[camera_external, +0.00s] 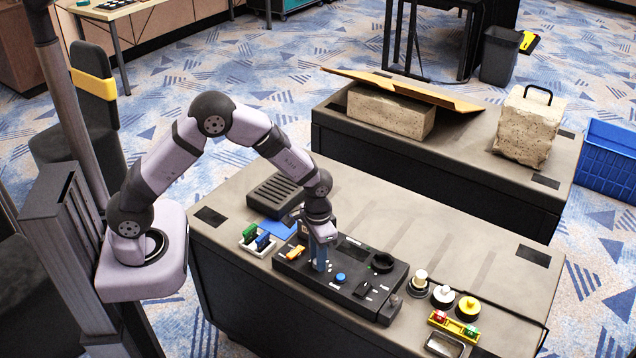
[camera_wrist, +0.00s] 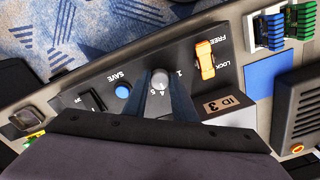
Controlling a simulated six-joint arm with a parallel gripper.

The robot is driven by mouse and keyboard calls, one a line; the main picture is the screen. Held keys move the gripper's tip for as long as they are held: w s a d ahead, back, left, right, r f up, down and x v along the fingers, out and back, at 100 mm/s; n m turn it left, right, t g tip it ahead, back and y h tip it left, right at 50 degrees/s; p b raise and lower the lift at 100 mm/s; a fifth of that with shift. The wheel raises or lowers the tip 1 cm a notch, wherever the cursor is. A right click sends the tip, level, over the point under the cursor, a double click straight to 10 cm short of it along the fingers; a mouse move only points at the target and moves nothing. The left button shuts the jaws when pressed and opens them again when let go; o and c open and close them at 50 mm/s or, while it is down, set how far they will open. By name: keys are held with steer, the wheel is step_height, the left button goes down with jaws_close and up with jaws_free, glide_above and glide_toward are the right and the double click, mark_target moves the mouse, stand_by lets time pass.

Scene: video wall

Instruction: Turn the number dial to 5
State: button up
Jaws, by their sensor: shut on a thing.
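The number dial (camera_wrist: 160,79) is a small pale round knob on a black control panel (camera_wrist: 213,88). Small white digits stand around it; a 1 is on its right, and a 4 and a 5 are on the near side. My gripper (camera_wrist: 161,92) is shut on the dial, with one blue-grey finger on each side of it. I cannot make out which digit the dial points at. In the external view my gripper (camera_external: 320,262) points down onto the left part of the panel, and its fingers hide the dial there.
Beside the dial are a blue SAVE button (camera_wrist: 123,91) and an orange FREE/LOCK switch (camera_wrist: 205,59). A black rocker switch (camera_wrist: 92,101) lies farther left. In the external view several round knobs (camera_external: 443,296) stand right of the panel.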

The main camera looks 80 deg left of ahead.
steer(key=m, duration=0.4)
steer(key=shift+m+p, duration=0.3)
steer(key=m, duration=0.4)
steer(key=shift+m, duration=0.4)
steer(key=o, duration=1)
steer(key=shift+o, duration=0.2)
steer(key=shift+r+b, duration=0.45)
steer(key=shift+r, duration=3.25)
